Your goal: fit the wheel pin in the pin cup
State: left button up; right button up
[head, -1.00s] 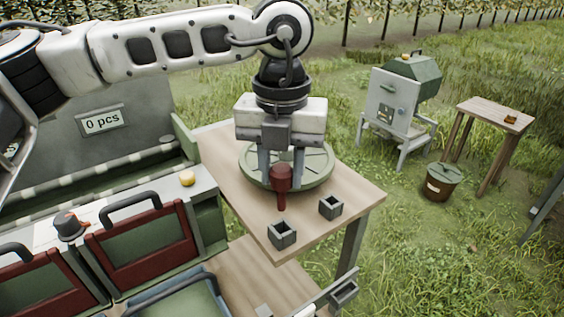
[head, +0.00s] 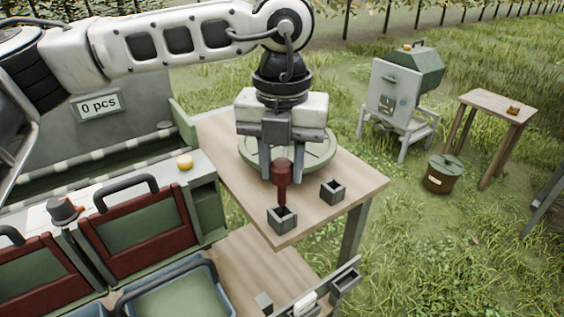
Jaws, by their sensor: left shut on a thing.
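My left gripper (head: 281,178) points down over the wooden table and is shut on the dark red wheel pin (head: 282,174). The pin hangs upright, thick at the top with a thin shank below. Its lower end is at the back rim of the front square grey cup (head: 283,221); I cannot tell whether it is inside the opening or just above it. A second grey cup (head: 333,191) stands to the right and looks empty. The round green wheel (head: 318,158) lies on the table behind the gripper, partly hidden by it. My right gripper is not in view.
The wooden table (head: 357,184) is bare around the cups. To the left is a counter with a yellow fruit (head: 185,161), red-framed panels (head: 147,235) and a blue-rimmed crate (head: 165,275). A lidded bucket (head: 443,176) and side table (head: 497,104) stand on grass at right.

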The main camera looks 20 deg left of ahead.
aim_at(282, 203)
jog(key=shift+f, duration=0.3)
pick_arm(q)
jog(key=shift+f+b, duration=0.1)
jog(key=shift+b, duration=0.2)
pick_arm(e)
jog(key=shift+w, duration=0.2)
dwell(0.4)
pick_arm(q)
jog(key=shift+f+b, duration=0.65)
jog(key=shift+f, duration=0.05)
jog(key=shift+f+b, duration=0.3)
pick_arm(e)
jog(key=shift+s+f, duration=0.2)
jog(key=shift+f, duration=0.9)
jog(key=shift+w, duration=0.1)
pick_arm(q)
jog(key=shift+f, duration=0.15)
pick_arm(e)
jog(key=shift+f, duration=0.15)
pick_arm(q)
jog(key=shift+f+b, duration=0.65)
jog(key=shift+b, duration=0.1)
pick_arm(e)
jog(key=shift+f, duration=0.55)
pick_arm(q)
jog(key=shift+f+b, duration=0.3)
jog(key=shift+b, duration=0.05)
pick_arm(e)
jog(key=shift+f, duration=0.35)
